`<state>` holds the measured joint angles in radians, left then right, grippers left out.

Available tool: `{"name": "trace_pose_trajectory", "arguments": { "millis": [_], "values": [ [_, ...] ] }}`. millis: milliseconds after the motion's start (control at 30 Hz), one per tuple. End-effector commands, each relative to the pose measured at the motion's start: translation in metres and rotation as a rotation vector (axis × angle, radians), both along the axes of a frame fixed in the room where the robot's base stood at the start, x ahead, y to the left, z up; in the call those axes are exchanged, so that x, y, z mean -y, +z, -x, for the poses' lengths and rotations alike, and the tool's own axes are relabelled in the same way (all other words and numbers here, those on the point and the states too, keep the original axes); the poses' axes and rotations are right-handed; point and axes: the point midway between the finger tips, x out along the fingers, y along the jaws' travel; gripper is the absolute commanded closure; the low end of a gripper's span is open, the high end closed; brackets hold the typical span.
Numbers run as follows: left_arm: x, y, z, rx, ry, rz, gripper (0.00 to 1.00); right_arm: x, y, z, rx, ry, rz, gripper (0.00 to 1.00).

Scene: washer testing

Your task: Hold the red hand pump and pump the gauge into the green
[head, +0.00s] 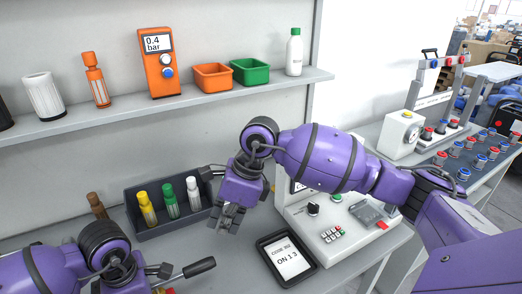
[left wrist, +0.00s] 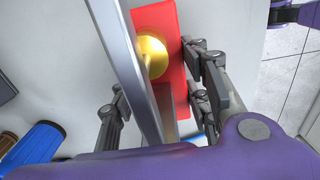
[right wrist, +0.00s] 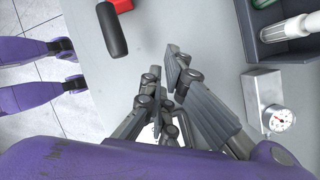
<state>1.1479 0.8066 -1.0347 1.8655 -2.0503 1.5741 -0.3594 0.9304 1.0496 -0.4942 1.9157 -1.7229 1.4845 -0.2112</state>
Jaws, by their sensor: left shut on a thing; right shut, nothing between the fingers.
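The red hand pump (left wrist: 168,20) shows in the left wrist view as a red body with a brass part and a long grey bar across it. My left gripper (left wrist: 158,108) is shut on it, one finger on each side. In the head view its black handle (head: 198,267) sticks out beside my left gripper; the body is mostly hidden. The handle also shows in the right wrist view (right wrist: 112,30). My right gripper (head: 230,218) is shut and empty, apart from the handle. A round gauge (right wrist: 279,118) on a metal block stands beside it; its reading is too small to tell.
A dark tray (head: 165,232) with yellow, green and white bottles stands behind. A tablet (head: 307,265) reads "ON 1.3". An orange device (head: 158,84) on the shelf (head: 110,120) reads "0.4 bar". A white test panel (head: 300,212) stands right of my right gripper.

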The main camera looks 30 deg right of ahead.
Motion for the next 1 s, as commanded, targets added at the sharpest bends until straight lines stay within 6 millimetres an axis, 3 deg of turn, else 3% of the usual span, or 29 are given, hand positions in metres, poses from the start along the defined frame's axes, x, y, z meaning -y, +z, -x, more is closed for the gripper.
{"name": "trace_pose_trajectory", "arguments": {
  "millis": [167, 367, 567, 700, 833, 1000],
  "values": [
    [0.001, 0.001, -0.001, 0.002, -0.001, 0.002, 1.00, 0.079, -0.001, -0.012, 0.014, -0.247, -0.093, 1.00],
    [0.001, 0.001, -0.001, 0.002, -0.001, 0.002, 1.00, 0.184, 0.009, -0.011, 0.063, -0.515, -0.146, 1.00],
    [0.001, 0.001, -0.001, 0.002, -0.001, 0.002, 1.00, 0.297, 0.033, 0.010, 0.143, -0.759, -0.150, 1.00],
    [0.001, 0.001, 0.000, 0.002, -0.001, 0.002, 1.00, 0.369, 0.061, 0.031, 0.215, -0.903, -0.131, 1.00],
    [0.001, 0.001, -0.001, 0.002, -0.001, 0.002, 1.00, 0.421, 0.091, 0.051, 0.278, -0.999, -0.108, 1.00],
    [0.001, 0.002, -0.001, 0.002, -0.001, 0.002, 1.00, 0.459, 0.120, 0.068, 0.338, -1.069, -0.085, 1.00]
  ]
}}
